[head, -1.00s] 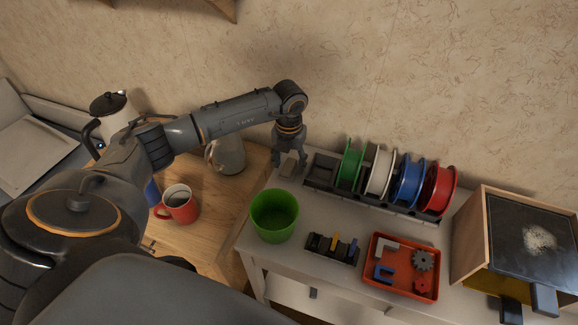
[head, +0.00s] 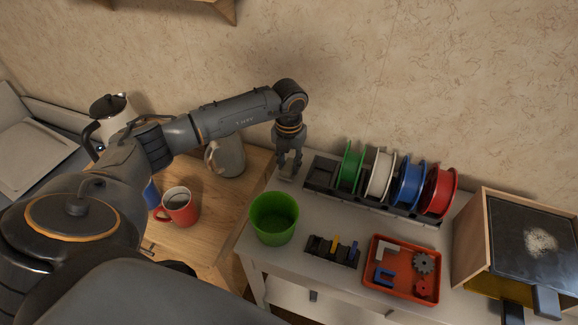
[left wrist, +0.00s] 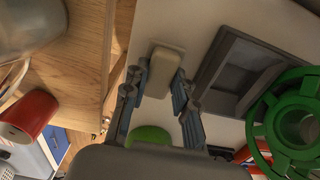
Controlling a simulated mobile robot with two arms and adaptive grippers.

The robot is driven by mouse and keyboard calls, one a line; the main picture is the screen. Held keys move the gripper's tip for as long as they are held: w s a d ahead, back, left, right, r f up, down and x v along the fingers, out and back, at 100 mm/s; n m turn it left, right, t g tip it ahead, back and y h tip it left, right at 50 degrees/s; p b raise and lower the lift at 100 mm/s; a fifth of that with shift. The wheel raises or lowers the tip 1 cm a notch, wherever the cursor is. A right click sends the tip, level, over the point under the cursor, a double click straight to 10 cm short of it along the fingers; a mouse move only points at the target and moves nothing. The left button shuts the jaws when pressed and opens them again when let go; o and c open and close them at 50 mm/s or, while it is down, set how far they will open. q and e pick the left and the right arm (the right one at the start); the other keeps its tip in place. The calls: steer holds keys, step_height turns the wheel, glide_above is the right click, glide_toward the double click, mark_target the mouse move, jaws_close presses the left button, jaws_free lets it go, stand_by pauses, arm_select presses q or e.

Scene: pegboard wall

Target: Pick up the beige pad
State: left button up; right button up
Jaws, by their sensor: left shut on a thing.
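The beige pad (left wrist: 162,70) is a small rounded block, seen in the left wrist view between the two fingers of my left gripper (left wrist: 160,84). In the head view, the pad (head: 287,174) shows only in small part beneath the fingers of my left gripper (head: 289,165), at the back left of the white table (head: 320,213). The left gripper points down and is shut on the pad. Whether the pad touches the table top is hard to tell. My right gripper is not in view.
A rack of green (head: 350,165), white (head: 380,172), blue (head: 409,183) and red (head: 439,190) spools stands right of the gripper. A green cup (head: 274,219) is in front. A red tray (head: 402,287) lies further right. A red mug (head: 178,208) and grey pitcher (head: 228,157) stand left.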

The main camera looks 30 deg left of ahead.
arm_select(q)
steer(key=s+d+r+b, duration=0.1)
steer(key=s+d+r, duration=0.2)
steer(key=r, duration=0.1)
steer(key=s+d+r+b, duration=0.1)
steer(key=s+d+r, duration=0.1)
steer(key=s+r, duration=0.2)
steer(key=s+d+r, duration=0.3)
steer(key=s+r, duration=0.1)
steer(key=shift+d+b, duration=0.35)
steer(key=shift+b, duration=0.05)
steer(key=o, duration=0.3)
steer(key=shift+c, duration=1.4)
steer(key=shift+s, duration=0.1)
